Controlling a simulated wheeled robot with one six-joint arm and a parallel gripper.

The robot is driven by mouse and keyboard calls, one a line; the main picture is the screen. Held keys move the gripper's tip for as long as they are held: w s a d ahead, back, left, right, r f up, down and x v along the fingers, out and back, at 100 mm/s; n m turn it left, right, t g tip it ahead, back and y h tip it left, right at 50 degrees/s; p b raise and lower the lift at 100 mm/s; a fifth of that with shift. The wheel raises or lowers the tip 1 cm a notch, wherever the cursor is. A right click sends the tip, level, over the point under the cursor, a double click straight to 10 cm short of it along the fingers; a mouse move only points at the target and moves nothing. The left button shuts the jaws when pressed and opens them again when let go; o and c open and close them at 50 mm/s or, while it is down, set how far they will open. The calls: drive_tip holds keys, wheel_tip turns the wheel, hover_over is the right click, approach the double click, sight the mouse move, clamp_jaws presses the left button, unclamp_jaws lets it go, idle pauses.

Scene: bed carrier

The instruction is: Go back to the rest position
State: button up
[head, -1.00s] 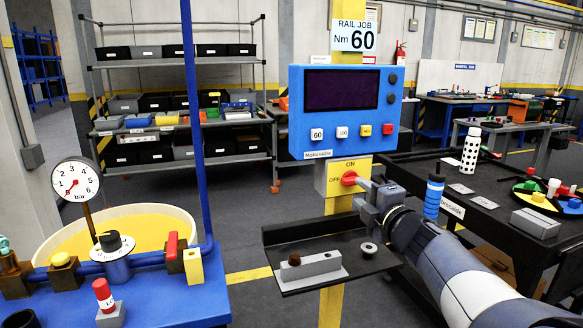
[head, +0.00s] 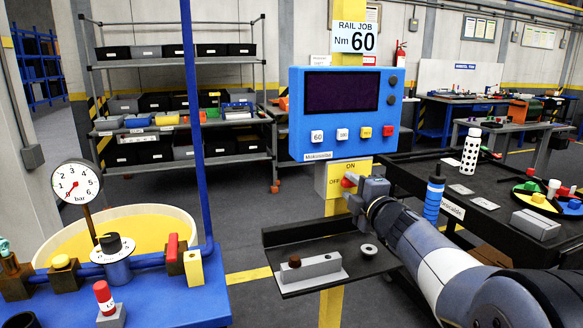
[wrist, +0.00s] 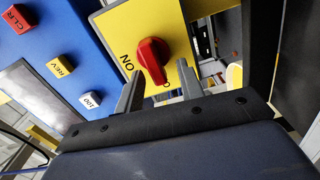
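My gripper (wrist: 160,88) is open and empty in the wrist view, its two grey fingers apart. The red switch knob (wrist: 152,60) on the yellow switch box (wrist: 117,25) shows just beyond and between the fingertips; I see no firm contact. The word ON is readable beside the knob, while OFF is mostly hidden. In the head view my gripper (head: 356,190) is in front of the switch box (head: 333,178), below the blue display panel (head: 300,110), and partly covers the knob (head: 349,180). The panel's screen is dark.
A black shelf (head: 290,238) with a grey block (head: 310,267) lies below my gripper. A blue bottle (head: 433,198) stands close to my arm at the right, on a dark table with a white bottle (head: 470,152). A blue bench (head: 150,300) with a gauge is at the left.

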drive_tip(key=shift+s+d+r+m+p, duration=0.1)
drive_tip(key=shift+r+m+p, duration=0.1)
drive_tip(key=shift+m+p, duration=0.65)
drive_tip(key=shift+w+r+m+p, duration=0.1)
drive_tip(key=shift+r+m+p, duration=0.1)
drive_tip(key=shift+m+p, duration=0.6)
drive_tip(key=shift+s+d+r+m+p, duration=0.1)
drive_tip(key=shift+r+m+p, duration=0.1)
drive_tip(key=shift+m+p, duration=0.65)
drive_tip(key=shift+m+b, duration=0.3)
